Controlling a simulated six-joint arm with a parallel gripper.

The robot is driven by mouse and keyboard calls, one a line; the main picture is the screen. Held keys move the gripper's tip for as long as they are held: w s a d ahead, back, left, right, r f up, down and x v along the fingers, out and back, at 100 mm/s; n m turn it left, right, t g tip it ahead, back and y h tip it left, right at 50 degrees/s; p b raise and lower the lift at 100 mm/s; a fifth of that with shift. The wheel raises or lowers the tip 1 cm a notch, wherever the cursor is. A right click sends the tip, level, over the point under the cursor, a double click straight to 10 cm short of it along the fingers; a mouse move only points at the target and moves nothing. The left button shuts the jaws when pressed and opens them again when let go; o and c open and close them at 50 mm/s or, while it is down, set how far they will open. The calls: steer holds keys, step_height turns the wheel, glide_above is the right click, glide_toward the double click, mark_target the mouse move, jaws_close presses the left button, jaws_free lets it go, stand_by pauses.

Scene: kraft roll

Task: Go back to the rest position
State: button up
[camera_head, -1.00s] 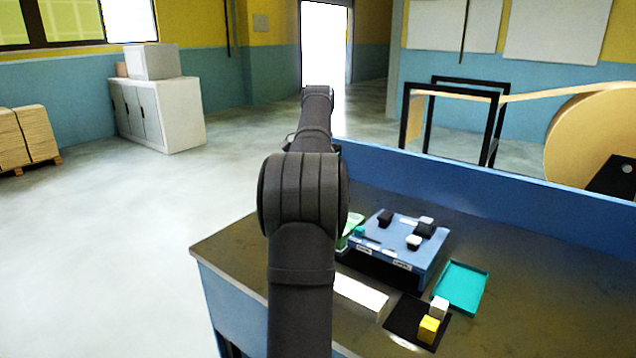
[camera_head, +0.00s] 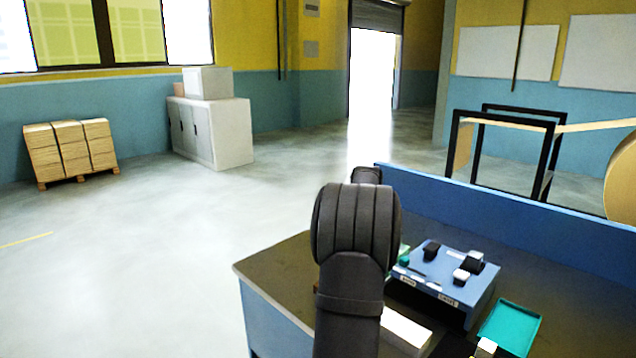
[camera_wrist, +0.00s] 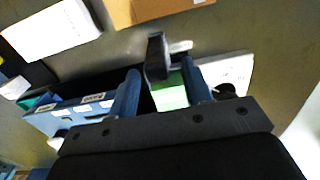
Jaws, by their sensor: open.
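My gripper (camera_wrist: 160,68) is open in the wrist view, with its two blue fingers apart. A green item (camera_wrist: 169,92) and a dark piece (camera_wrist: 156,58) show between and beyond the fingers; I cannot tell any contact. In the head view my dark arm rises at the lower middle, and my gripper is hidden behind it. A blue box (camera_head: 455,297) with dark and white pieces on top stands right of the arm. It also shows at the left of the wrist view (camera_wrist: 55,118).
A teal tray (camera_head: 512,327) lies right of the box on the dark bench (camera_head: 285,270). A white cube (camera_head: 487,346) sits near the bottom edge. A blue rail (camera_head: 500,210) borders the bench's far side. Open floor (camera_head: 170,250) lies to the left.

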steer(key=shift+f, duration=2.25)
steer(key=shift+r, duration=0.1)
step_height(320, 180, up, 17)
steer(key=shift+r, duration=0.15)
stand_by(0.4)
steer(key=shift+f, duration=8.75)
steer(key=shift+s+d, duration=0.6)
